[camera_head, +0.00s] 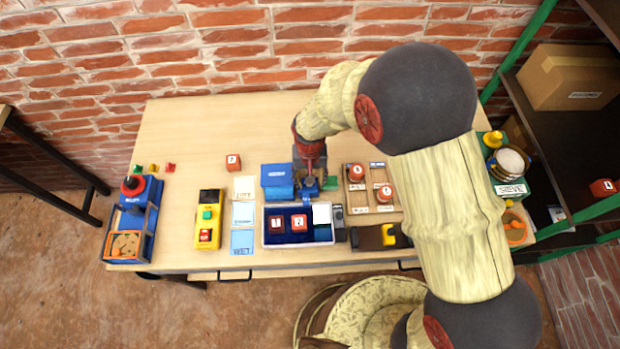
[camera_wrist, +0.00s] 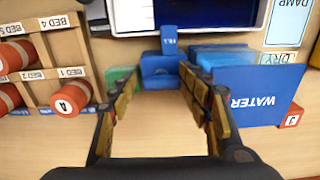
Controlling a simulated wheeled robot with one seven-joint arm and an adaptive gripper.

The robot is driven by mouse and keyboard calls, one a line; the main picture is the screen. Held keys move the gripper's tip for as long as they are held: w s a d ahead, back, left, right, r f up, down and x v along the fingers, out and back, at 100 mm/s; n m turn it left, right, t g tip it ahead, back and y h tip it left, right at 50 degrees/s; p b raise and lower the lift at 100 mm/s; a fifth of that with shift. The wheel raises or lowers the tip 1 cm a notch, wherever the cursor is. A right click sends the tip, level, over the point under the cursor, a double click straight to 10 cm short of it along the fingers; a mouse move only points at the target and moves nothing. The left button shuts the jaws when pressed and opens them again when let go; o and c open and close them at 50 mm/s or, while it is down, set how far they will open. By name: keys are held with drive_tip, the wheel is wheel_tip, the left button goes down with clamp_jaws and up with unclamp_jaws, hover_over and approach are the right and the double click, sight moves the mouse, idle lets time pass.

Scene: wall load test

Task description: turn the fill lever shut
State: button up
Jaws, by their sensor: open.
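The fill lever (camera_wrist: 169,40) is a blue upright tab with a white label, standing on a blue block (camera_wrist: 166,68) in the wrist view. In the head view the blue block (camera_head: 310,188) is partly hidden under my gripper (camera_head: 309,168). The blue WATER tank (camera_wrist: 247,95) stands beside it, and also shows in the head view (camera_head: 277,184). My gripper (camera_wrist: 160,78) is open and empty, its fingers pointing toward the block, one to each side of the view's middle. I cannot tell whether a fingertip touches the block.
A white-rimmed tray (camera_head: 267,241) with red blocks lies in front of the block. A wooden rack (camera_head: 372,208) with red jars is to the right. A green piece (camera_wrist: 121,78) sits close by the block. A yellow box (camera_head: 208,219) stands left; the table's back left is mostly clear.

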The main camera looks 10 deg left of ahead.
drive_tip(key=shift+a, duration=0.1)
wheel_tip(320, 180, up, 7)
drive_tip(key=shift+f, duration=0.1)
drive_tip(key=shift+r, duration=0.6)
idle(0.4)
